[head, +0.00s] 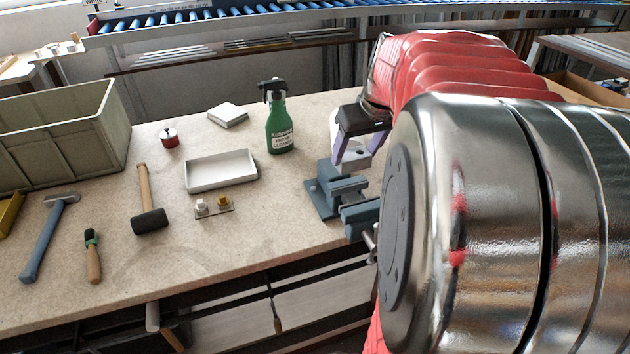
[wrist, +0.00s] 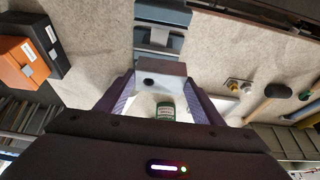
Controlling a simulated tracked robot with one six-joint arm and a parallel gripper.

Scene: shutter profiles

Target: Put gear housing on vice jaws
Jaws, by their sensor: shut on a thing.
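The gear housing (head: 357,160) is a pale grey block with a dark round hole. My gripper (head: 355,155) is shut on it, with a purple finger on either side. In the wrist view the gear housing (wrist: 168,72) sits between the fingertips of my gripper (wrist: 160,80). The blue-grey vice (head: 322,200) stands near the right front edge of the bench, and its jaws (head: 349,186) show just below the held housing. In the wrist view the vice (wrist: 160,36) lies just beyond the housing. I cannot tell whether the housing touches the jaws.
A green spray bottle (head: 280,130) stands left of and behind the vice. A white tray (head: 221,183), a small plate with fittings (head: 214,208) and a mallet (head: 150,218) lie further left. Orange and black boxes (wrist: 25,62) show in the wrist view.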

